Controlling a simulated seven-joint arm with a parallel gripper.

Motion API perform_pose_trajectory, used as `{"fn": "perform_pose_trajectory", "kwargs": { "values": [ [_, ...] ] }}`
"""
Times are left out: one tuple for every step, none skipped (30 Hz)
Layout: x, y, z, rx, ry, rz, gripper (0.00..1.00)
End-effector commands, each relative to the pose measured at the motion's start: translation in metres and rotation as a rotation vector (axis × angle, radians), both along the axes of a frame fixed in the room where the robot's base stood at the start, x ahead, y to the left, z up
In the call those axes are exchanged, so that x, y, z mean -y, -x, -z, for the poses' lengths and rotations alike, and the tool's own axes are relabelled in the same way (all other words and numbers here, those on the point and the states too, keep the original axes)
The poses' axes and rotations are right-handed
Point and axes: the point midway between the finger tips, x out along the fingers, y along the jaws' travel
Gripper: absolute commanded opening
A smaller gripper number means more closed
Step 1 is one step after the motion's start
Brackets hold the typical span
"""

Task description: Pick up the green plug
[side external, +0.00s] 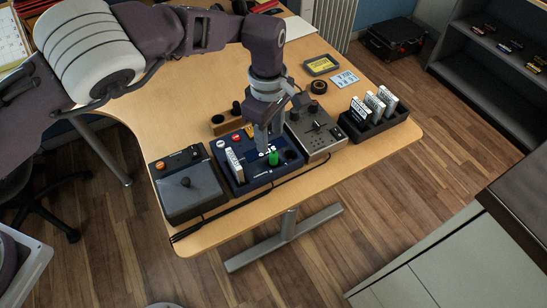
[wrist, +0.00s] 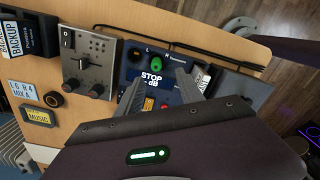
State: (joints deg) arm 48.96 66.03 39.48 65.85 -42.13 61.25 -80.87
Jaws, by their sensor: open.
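The green plug (side external: 273,157) stands upright in the front part of a dark blue panel box (side external: 262,179) on the desk. In the wrist view the green plug (wrist: 156,65) sits in the panel near a dark round hole (wrist: 135,54). My gripper (side external: 268,146) is over the blue box, just behind and slightly left of the plug. In the wrist view my gripper (wrist: 160,90) has its two fingers apart, with the plug beyond their tips and nothing between them. I cannot tell the exact height of the fingertips over the panel.
A white labelled cartridge (side external: 235,164) stands in the box's left side. Black cables (side external: 200,226) run along the front desk edge.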

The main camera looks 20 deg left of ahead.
Motion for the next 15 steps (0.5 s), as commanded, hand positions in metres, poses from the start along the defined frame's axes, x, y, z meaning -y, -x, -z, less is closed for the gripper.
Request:
{"fn": "perform_pose_trajectory", "kwargs": {
  "values": [
    [0.004,0.002,0.009,-0.001,-0.010,-0.004,0.44],
    [0.005,0.002,0.014,-0.002,-0.012,-0.007,0.44],
    [0.006,0.003,0.019,-0.003,-0.013,-0.009,0.44],
    [0.006,0.003,0.023,-0.003,-0.014,-0.010,0.44],
    [0.006,0.002,0.027,-0.003,-0.014,-0.010,0.44],
    [0.005,0.002,0.033,-0.004,-0.015,-0.011,0.44],
    [0.005,0.001,0.037,-0.003,-0.014,-0.010,0.44],
    [0.005,-0.001,0.042,-0.003,-0.015,-0.009,0.44],
    [0.005,-0.003,0.050,-0.003,-0.014,-0.009,0.44],
    [0.005,-0.004,0.057,-0.004,-0.016,-0.008,0.44],
    [0.006,-0.006,0.062,-0.003,-0.014,-0.007,0.44],
    [0.006,-0.005,0.069,-0.004,-0.015,-0.008,0.44],
    [0.006,-0.006,0.074,-0.003,-0.013,-0.009,0.44],
    [0.006,-0.006,0.077,-0.002,-0.013,-0.010,0.44],
    [0.006,-0.006,0.080,-0.003,-0.012,-0.010,0.44]
  ]
}}
